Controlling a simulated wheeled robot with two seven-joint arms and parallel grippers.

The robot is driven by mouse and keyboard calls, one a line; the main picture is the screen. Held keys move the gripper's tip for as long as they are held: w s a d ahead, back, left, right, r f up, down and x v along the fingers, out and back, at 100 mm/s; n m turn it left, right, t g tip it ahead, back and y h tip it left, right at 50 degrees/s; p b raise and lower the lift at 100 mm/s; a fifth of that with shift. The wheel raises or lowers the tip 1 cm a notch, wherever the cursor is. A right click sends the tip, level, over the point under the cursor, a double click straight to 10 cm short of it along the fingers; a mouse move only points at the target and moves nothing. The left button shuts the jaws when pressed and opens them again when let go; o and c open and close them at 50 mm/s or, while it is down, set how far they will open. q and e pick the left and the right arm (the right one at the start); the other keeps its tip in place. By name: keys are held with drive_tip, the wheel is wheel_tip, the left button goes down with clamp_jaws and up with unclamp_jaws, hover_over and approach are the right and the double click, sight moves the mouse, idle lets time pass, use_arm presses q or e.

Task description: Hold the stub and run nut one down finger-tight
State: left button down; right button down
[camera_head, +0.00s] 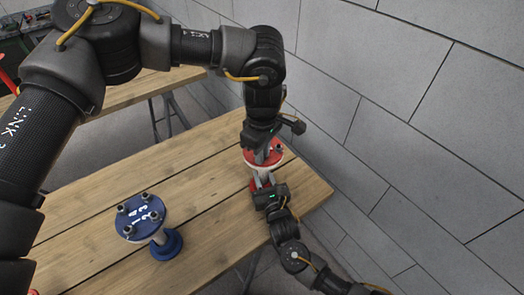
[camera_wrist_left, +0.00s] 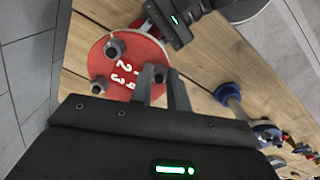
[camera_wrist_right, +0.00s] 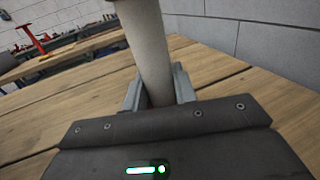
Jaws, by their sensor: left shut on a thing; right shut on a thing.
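The red stub (camera_head: 277,158) stands near the right end of the wooden table, with a red disc on top. In the left wrist view the disc (camera_wrist_left: 128,62) carries white numerals and several grey nuts, one of them a nut (camera_wrist_left: 114,47) near the upper edge. My left gripper (camera_head: 264,156) comes down from above and is shut on a nut (camera_wrist_left: 159,72) at the disc's edge; its fingers partly hide that nut, and I cannot read its number. My right gripper (camera_head: 264,180) is shut on the stub's grey pipe (camera_wrist_right: 151,50), below the disc.
A blue stub (camera_head: 141,213) with several nuts on its disc stands at the table's front left. A grey block wall (camera_head: 400,110) rises close on the right. Another table (camera_head: 135,92) with tools is behind. The table between the stubs is clear.

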idle(0.4)
use_arm(q)
drive_tip(key=c, duration=1.3)
unclamp_jaws()
drive_tip(key=shift+c, duration=0.2)
wheel_tip(320, 180, up, 12)
use_arm(e)
drive_tip(key=c, duration=1)
unclamp_jaws()
drive_tip(key=shift+c, duration=0.2)
